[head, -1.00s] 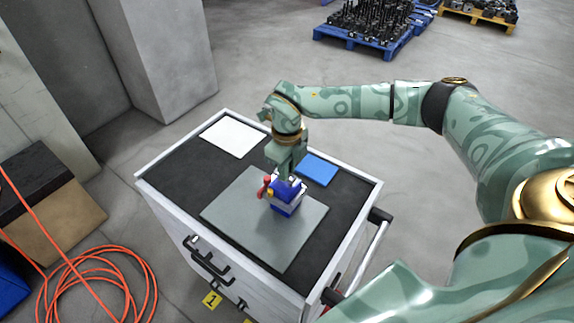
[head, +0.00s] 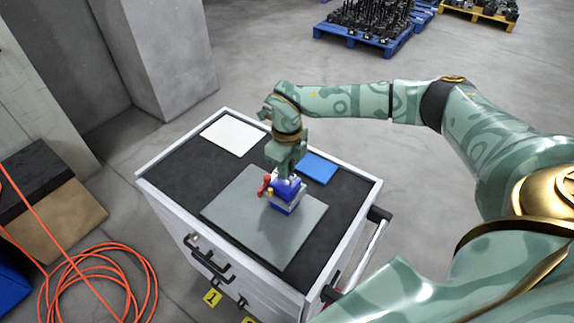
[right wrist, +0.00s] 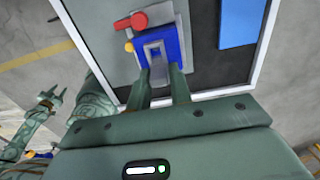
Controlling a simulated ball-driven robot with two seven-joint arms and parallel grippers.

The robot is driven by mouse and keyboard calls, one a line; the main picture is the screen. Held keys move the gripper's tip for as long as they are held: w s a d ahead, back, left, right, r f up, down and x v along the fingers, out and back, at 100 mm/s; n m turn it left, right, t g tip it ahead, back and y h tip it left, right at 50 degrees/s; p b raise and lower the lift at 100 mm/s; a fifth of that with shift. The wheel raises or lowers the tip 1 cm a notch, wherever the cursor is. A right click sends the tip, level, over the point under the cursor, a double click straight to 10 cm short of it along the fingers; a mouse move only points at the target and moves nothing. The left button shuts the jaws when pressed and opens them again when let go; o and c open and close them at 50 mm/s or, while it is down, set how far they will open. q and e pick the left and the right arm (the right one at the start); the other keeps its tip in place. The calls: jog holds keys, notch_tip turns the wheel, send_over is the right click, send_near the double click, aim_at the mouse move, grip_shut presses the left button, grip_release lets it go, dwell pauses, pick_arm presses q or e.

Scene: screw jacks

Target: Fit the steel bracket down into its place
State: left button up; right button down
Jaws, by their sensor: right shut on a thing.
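The steel bracket (right wrist: 155,52) is a small grey plate with a rectangular opening. It sits at the top of a blue fixture (head: 286,194) with a red knob (right wrist: 139,20) and a yellow knob (right wrist: 129,47) at its side. My right gripper (right wrist: 161,80) points down over the fixture, shut on the bracket's near part. I cannot tell whether the bracket is fully seated, because the fingers cover its near end. My left gripper (right wrist: 49,97) shows at the left of the right wrist view, fingers apart and empty, away from the fixture.
The fixture stands on a grey plate (head: 240,225) on a black-topped cart (head: 185,173) with a raised pale rim. A white sheet (head: 232,136) and a blue pad (head: 317,168) lie behind. An orange hose (head: 125,252) coils on the floor at left.

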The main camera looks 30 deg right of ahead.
jog(key=shift+r, duration=0.1)
jog(key=shift+f+b, duration=0.55)
jog(key=shift+f, duration=0.8)
jog(key=c, duration=1.2)
grip_release()
notch_tip(320, 180, up, 16)
jog(key=shift+r+p, duration=0.2)
jog(key=shift+p, duration=0.3)
